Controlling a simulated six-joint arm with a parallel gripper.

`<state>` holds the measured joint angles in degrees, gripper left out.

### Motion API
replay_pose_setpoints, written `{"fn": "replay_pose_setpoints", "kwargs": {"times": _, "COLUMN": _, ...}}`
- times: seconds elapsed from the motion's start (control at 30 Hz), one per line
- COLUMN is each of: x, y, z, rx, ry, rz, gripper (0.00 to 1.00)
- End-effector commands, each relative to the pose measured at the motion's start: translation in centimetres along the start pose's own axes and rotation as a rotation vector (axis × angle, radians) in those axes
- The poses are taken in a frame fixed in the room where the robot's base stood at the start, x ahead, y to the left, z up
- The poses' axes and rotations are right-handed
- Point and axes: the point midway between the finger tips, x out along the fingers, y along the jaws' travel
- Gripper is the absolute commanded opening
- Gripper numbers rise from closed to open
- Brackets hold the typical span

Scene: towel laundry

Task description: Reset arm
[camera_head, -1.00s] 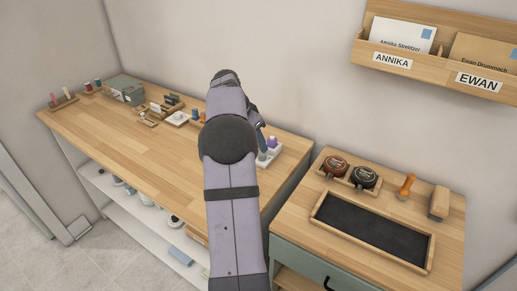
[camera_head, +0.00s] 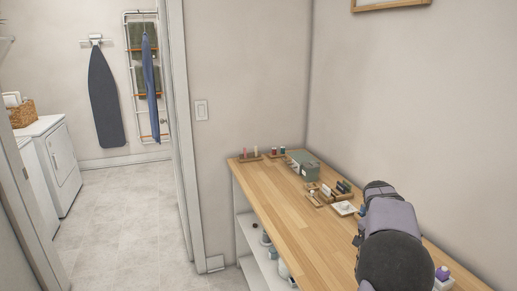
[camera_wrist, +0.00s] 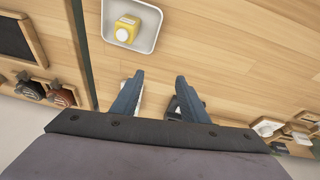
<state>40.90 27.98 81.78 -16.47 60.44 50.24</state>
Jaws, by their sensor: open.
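My gripper (camera_wrist: 160,75) shows in the wrist view as two blue-grey fingers spread apart with nothing between them. It hangs over the wooden worktop (camera_wrist: 225,35). A dark object partly hidden behind the right finger lies below it. In the head view my arm rises at the lower right over the wooden worktop (camera_head: 285,215), and its fingers cannot be made out there.
A white tray (camera_wrist: 104,30) holds a yellow block-like item (camera_wrist: 127,29). Round stamps (camera_wrist: 62,97) sit at left. In the head view a green box (camera_head: 303,164) and small holders stand along the worktop. A doorway opens left onto white machines (camera_head: 62,165) and an ironing board (camera_head: 105,95).

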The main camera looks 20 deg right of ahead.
Motion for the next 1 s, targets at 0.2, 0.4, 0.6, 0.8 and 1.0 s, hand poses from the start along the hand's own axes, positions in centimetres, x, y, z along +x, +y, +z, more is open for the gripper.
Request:
{"fn": "replay_pose_setpoints", "kwargs": {"times": 0.2, "x": -2.6, "y": -3.1, "z": 13.7, "rx": -0.458, "ry": -0.079, "rz": -0.091, "gripper": 0.41}}
{"fn": "replay_pose_setpoints", "kwargs": {"times": 0.4, "x": -3.9, "y": -1.2, "z": 25.8, "rx": -0.864, "ry": -0.137, "rz": -0.169, "gripper": 0.41}}
{"fn": "replay_pose_setpoints", "kwargs": {"times": 0.6, "x": -4.0, "y": 3.5, "z": 34.7, "rx": -1.204, "ry": -0.178, "rz": -0.229, "gripper": 0.41}}
{"fn": "replay_pose_setpoints", "kwargs": {"times": 0.8, "x": -3.5, "y": 7.4, "z": 39.0, "rx": -1.402, "ry": -0.201, "rz": -0.262, "gripper": 0.41}}
{"fn": "replay_pose_setpoints", "kwargs": {"times": 1.0, "x": -3.3, "y": 8.7, "z": 40.2, "rx": -1.463, "ry": -0.206, "rz": -0.272, "gripper": 0.41}}
